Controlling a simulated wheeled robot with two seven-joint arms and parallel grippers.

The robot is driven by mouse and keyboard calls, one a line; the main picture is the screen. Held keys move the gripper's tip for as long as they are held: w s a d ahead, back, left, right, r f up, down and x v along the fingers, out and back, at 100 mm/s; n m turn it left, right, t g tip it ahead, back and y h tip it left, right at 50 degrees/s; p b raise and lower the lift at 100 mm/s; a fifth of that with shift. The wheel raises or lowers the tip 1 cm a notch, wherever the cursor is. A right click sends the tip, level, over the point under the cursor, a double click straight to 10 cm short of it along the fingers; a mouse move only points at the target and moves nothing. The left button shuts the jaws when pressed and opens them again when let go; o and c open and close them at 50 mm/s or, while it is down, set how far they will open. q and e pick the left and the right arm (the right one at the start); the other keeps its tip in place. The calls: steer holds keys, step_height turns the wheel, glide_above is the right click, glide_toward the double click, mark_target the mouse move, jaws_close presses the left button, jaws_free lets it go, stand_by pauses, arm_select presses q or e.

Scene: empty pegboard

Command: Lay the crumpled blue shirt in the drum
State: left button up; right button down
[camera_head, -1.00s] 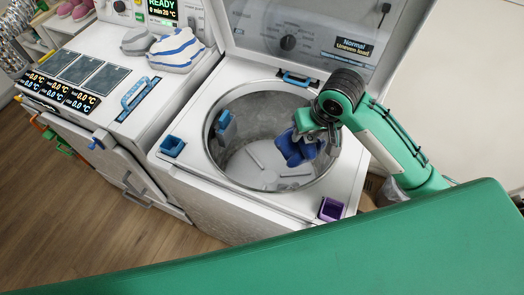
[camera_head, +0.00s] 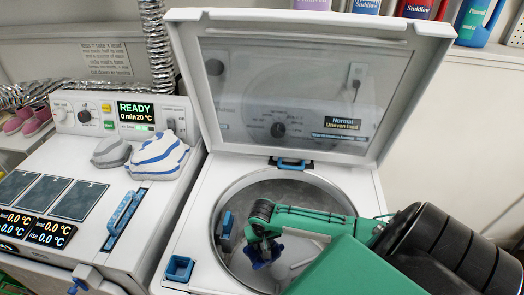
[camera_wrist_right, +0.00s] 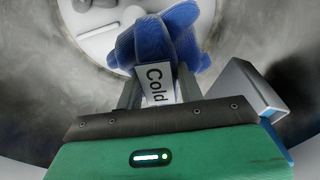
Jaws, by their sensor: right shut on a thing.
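The crumpled blue shirt (camera_head: 262,260) hangs from my right gripper (camera_head: 263,247), inside the mouth of the round metal drum (camera_head: 310,195). In the right wrist view, the shirt (camera_wrist_right: 155,42) is bunched at the fingertips of my right gripper (camera_wrist_right: 157,88), which is shut on it. A white tag reading "Cold" (camera_wrist_right: 157,82) shows between the fingers. The drum's grey wall (camera_wrist_right: 45,70) surrounds the shirt in that view. Whether the shirt touches the drum floor cannot be told. My left gripper is not in view.
The washer's lid (camera_head: 290,90) stands open behind the drum. A striped cloth (camera_head: 158,155) lies on the left machine.

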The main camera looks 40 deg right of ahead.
step_height(320, 180, down, 19)
steer(key=shift+r, duration=0.15)
steer(key=shift+s, duration=0.1)
stand_by(0.4)
steer(key=shift+f+b, duration=0.35)
steer(key=shift+f, duration=0.2)
steer(key=c, duration=0.9)
jaws_free()
steer(key=shift+r, duration=0.1)
steer(key=r, duration=0.4)
steer(key=r+p, duration=0.1)
steer(key=r, duration=0.3)
steer(key=s+a+r, duration=0.1)
steer(key=r, duration=0.4)
